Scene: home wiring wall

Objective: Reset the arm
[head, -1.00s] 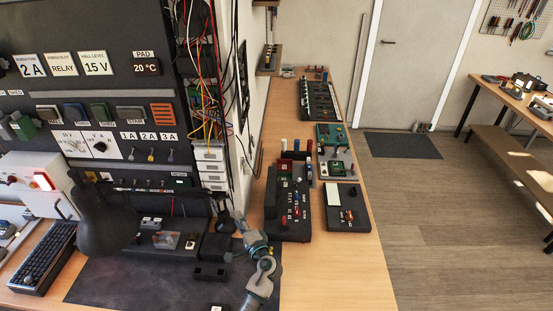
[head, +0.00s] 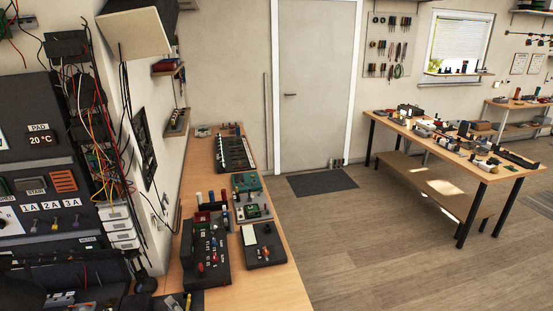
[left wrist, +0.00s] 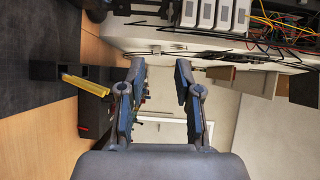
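My left gripper (left wrist: 157,70) shows in the left wrist view. Its two dark fingers are apart, with nothing between them. Past the fingertips are a pale wall and what looks like the door, seen sideways. A yellow stick-like piece (left wrist: 84,85) lies at a black block to the left of the fingers, apart from them. In the head view I cannot make out the left gripper clearly at the lower left edge. My right gripper is in neither view.
The wooden bench (head: 268,288) runs along the wall with a black switch board (head: 205,255) and a smaller black board (head: 263,244). The dark wiring panel (head: 40,185) stands at left. Open floor (head: 360,250) lies right, before a second table (head: 450,150).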

